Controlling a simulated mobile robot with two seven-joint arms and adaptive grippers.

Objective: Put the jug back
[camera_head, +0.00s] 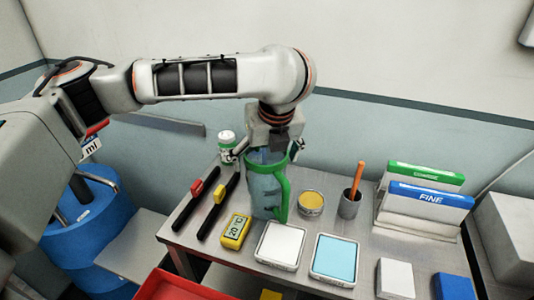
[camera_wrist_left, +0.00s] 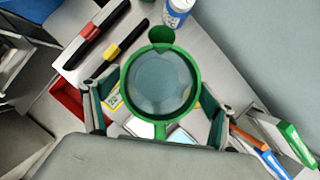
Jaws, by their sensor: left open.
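The jug (camera_head: 266,192) has a clear bluish body with a green rim and a green handle on its right side. It stands upright on the metal table (camera_head: 205,222), behind the white and blue pads. My left gripper (camera_head: 268,152) points down over the jug, its fingers spread wide. In the left wrist view I look down into the jug (camera_wrist_left: 160,82), which seems empty. The open fingers of my left gripper (camera_wrist_left: 158,118) lie on either side of the rim, with gaps visible. My right gripper is out of view.
A yellow device (camera_head: 235,231), two black-handled tools and a white bottle (camera_head: 227,143) are left of the jug. A yellow tin (camera_head: 311,202), a cup (camera_head: 349,205) and a rack with green and blue boxes (camera_head: 428,200) are to the right. A wall stands behind.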

